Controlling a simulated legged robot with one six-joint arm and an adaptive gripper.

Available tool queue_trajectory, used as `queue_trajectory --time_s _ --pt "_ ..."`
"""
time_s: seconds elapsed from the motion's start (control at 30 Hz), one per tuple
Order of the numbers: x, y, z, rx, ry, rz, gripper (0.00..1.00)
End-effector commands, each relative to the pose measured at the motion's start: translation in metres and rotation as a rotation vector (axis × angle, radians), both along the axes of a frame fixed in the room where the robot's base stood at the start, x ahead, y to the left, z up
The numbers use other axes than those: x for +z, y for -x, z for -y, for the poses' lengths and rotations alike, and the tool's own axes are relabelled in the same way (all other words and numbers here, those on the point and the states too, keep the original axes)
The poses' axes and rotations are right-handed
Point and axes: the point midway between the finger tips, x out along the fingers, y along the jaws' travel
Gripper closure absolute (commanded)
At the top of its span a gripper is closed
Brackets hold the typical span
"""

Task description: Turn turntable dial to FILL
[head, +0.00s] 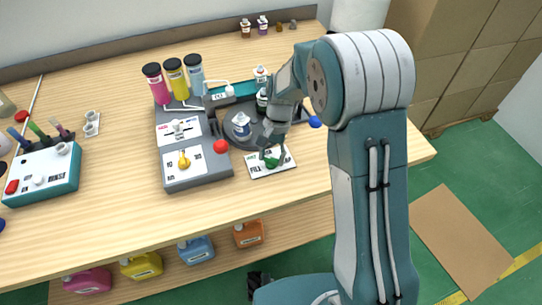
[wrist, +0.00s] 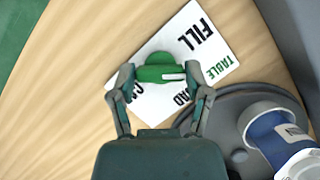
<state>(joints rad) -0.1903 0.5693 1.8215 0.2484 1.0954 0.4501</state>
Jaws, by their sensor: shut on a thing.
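The green turntable dial (head: 271,161) sits on a white label plate (head: 285,167) at the front right of the dispensing machine. In the wrist view the green dial (wrist: 160,72) lies between my fingers, its bar running across the picture with a white mark at its right part. The plate (wrist: 222,45) reads TABLE and FILL at upper right; the lower words are partly covered. I cannot tell which word the mark points at. My gripper (wrist: 160,80) is shut on the dial from both sides; in the head view my gripper (head: 273,155) comes down over it.
The dark round turntable (wrist: 215,112) is beside the plate and carries a blue-and-white bottle (wrist: 278,140). In the head view a red ball knob (head: 221,146) and a yellow dial (head: 184,160) are to the left. A blue ball knob (head: 315,122) is close to the right of my wrist.

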Motion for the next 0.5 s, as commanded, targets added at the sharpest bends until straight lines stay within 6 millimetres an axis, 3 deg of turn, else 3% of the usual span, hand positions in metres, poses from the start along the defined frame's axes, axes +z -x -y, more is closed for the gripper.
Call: queue_trajectory --time_s 0.5 --pt "0.0018 -0.0044 -0.0023 0.465 0.001 0.014 0.85"
